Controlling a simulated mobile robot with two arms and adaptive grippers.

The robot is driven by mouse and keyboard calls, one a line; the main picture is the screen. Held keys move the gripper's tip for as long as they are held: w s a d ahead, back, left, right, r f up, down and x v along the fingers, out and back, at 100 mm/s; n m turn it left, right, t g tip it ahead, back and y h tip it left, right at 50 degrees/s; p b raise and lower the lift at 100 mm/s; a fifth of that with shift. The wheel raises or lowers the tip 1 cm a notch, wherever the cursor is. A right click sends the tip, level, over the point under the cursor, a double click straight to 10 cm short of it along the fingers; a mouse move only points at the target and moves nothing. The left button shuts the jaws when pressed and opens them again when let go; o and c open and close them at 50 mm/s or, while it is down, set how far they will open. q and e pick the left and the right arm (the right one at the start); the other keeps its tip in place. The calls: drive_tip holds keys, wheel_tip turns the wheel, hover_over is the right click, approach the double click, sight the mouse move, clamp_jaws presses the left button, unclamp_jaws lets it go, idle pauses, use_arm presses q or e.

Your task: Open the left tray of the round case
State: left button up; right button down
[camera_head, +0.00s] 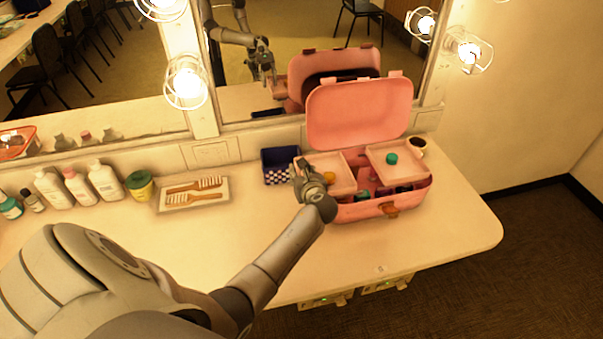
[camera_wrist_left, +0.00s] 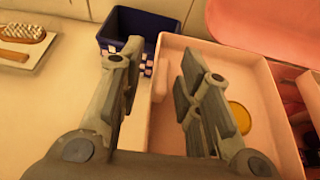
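The pink case (camera_head: 375,208) stands at the right of the counter with its lid (camera_head: 360,115) up. Its left tray (camera_head: 343,172) and right tray (camera_head: 410,152) are both swung outward, showing several small items in the middle. A yellow round item lies in the left tray, which also shows in the left wrist view (camera_wrist_left: 265,85). My left gripper (camera_head: 302,172) is at the left tray's outer side. In the left wrist view my gripper (camera_wrist_left: 160,58) has its fingers apart, with the tray's left wall between them; contact cannot be told. My right gripper is not in view.
A dark blue checkered box (camera_head: 280,166) stands close left of my gripper. A tray with brushes (camera_head: 193,193) and several bottles (camera_head: 104,181) stand farther left. The mirror (camera_head: 290,60) is behind. The front counter is clear.

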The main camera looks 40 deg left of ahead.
use_arm(q)
drive_tip(key=shift+s+d, duration=0.1)
drive_tip(key=shift+s+d+r, duration=0.1)
drive_tip(key=shift+s+d, duration=0.05)
drive_tip(key=v, duration=1.1)
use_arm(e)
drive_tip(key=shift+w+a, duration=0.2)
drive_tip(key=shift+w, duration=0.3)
use_arm(q)
drive_tip(key=shift+d+r, duration=0.1)
drive_tip(key=shift+d, duration=0.05)
